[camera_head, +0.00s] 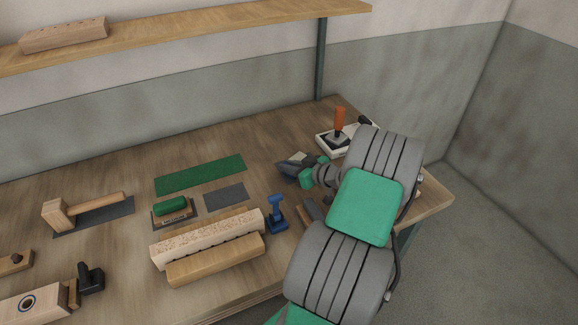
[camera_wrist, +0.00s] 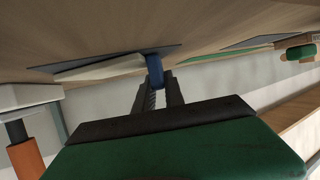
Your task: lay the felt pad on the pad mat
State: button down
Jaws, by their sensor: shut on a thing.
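The felt pad is a pale, flat piece (camera_wrist: 95,69) with a blue grip (camera_wrist: 154,68). My gripper (camera_wrist: 157,88) is shut on that blue grip. In the head view my gripper (camera_head: 307,170) is at the back right of the bench, with the pale pad (camera_head: 300,157) showing just beyond it. A dark grey mat (camera_head: 287,168) lies there, and the wrist view shows this mat (camera_wrist: 150,53) right against the pad. The pad is at or just over the mat; I cannot tell whether it touches all along. My gripper and arm hide part of both.
A white tray (camera_head: 325,143) with an orange-handled tool (camera_head: 340,120) stands close to the right. A blue tool (camera_head: 277,214) stands in front. To the left are a green mat (camera_head: 200,174), a grey mat (camera_head: 226,195), a green-topped brush (camera_head: 171,206) and a pale block (camera_head: 205,237).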

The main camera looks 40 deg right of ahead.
jog(key=shift+f, duration=0.15)
jog(key=c, duration=1.4)
grip_release()
jog(key=shift+s+d+r, duration=0.1)
jog(key=shift+s+r, duration=0.15)
jog(key=b+v, duration=0.1)
jog(key=v, duration=1)
jog(key=shift+s+r+b, duration=0.1)
jog(key=shift+s+b, duration=0.15)
jog(key=shift+b, duration=0.1)
